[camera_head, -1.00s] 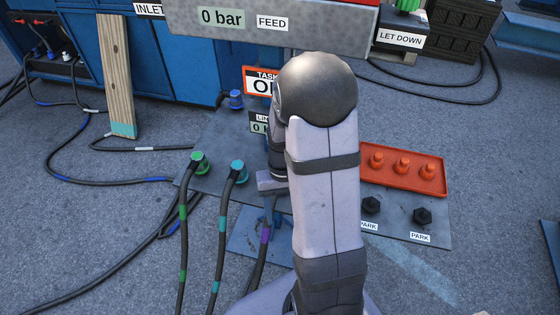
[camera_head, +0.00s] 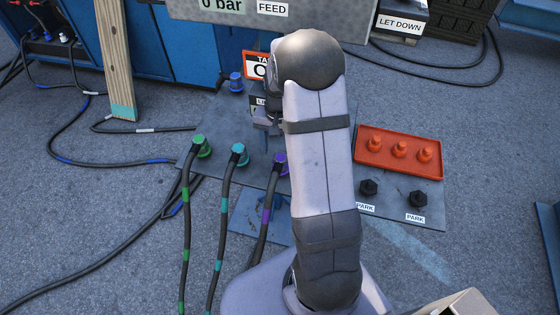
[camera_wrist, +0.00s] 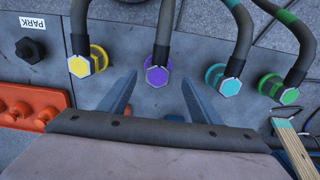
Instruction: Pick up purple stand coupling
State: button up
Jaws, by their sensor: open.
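The purple stand coupling (camera_head: 281,162) sits on the grey plate, partly hidden by my arm in the head view, with its dark purple-banded hose running down. In the wrist view the purple coupling (camera_wrist: 157,75) shows its hexagonal face between and just beyond my fingertips. My gripper (camera_wrist: 157,82) is open and empty, with one finger on each side of the coupling's line and apart from it. In the head view the gripper is mostly hidden behind my arm.
A yellow coupling (camera_wrist: 86,64) stands left of the purple one in the wrist view; teal (camera_wrist: 224,79) and green (camera_wrist: 279,88) couplings stand right, with hoses. An orange tray (camera_head: 400,152) with orange plugs and dark park fittings (camera_head: 368,188) lie right of my arm in the head view.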

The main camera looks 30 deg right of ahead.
aim_at(280, 158)
jog(key=shift+s+d+f+p, duration=0.1)
jog(key=shift+f+p, duration=0.05)
jog(key=shift+f, duration=1.25)
jog(key=shift+s+d+f+p, duration=0.1)
jog(key=shift+f+p, duration=0.05)
jog(key=shift+f, duration=1.2)
jog(key=shift+w, duration=0.1)
jog(key=c, duration=1.2)
